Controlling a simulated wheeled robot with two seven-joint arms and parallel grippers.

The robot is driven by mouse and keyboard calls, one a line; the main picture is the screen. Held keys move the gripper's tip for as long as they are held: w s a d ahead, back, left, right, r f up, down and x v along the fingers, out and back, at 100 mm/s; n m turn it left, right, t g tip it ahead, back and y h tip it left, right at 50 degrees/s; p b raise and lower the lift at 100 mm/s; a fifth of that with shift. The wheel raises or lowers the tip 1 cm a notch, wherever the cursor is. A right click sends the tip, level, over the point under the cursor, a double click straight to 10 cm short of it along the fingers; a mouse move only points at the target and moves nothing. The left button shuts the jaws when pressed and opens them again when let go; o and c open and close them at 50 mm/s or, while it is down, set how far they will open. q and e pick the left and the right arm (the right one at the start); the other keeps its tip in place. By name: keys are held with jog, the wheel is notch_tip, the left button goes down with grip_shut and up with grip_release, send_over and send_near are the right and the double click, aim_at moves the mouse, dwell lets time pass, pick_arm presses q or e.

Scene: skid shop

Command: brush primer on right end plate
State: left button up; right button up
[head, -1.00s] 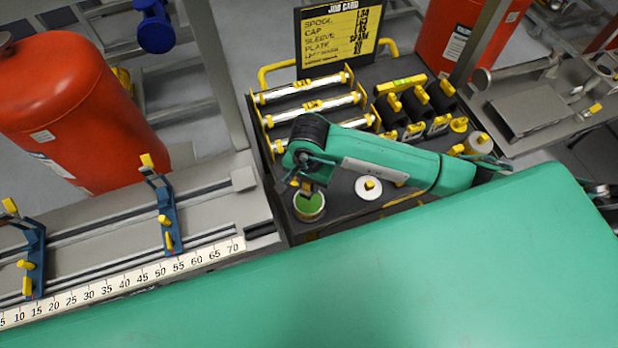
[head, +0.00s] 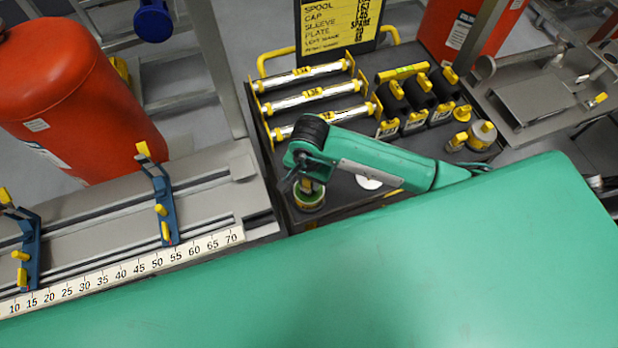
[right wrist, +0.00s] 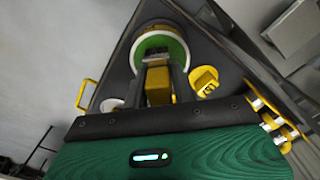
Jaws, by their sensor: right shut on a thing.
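My right gripper (head: 308,184) is over the near left corner of the cart and points down at a round primer pot (head: 309,196) with green inside. In the right wrist view the gripper (right wrist: 158,88) is shut on a brush (right wrist: 157,84) with a yellow handle. Its dark bristles are at the green mouth of the pot (right wrist: 178,46); I cannot tell how deep they are. A white lid (head: 368,183) lies beside the pot, partly hidden by my arm. I cannot make out the right end plate. My left gripper is not in view.
The dark cart (head: 352,125) carries silver spools (head: 310,97), black sleeves (head: 418,90) and a job card (head: 338,22). At left is a grey rail bench with blue clamps (head: 160,200) and a ruler (head: 120,272). A red tank (head: 75,105) stands behind it.

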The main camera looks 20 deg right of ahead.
jog(key=shift+f+b, duration=0.5)
dwell(0.6)
jog(key=shift+s+f+b, duration=0.1)
jog(key=shift+b, duration=0.2)
dwell(1.4)
jog(key=shift+r+p, duration=0.45)
jog(key=shift+r, duration=0.4)
jog(key=shift+r+p, duration=1.2)
jog(key=shift+r, duration=1.55)
jog(key=shift+d, duration=0.1)
jog(key=shift+w+d+r, duration=0.25)
jog(key=shift+w+r, duration=0.05)
jog(key=w+d+r+n+b, duration=0.2)
jog(key=d+r+n, duration=0.6)
jog(key=r, duration=0.2)
jog(key=shift+r+n, duration=0.2)
jog(key=shift+n, duration=0.1)
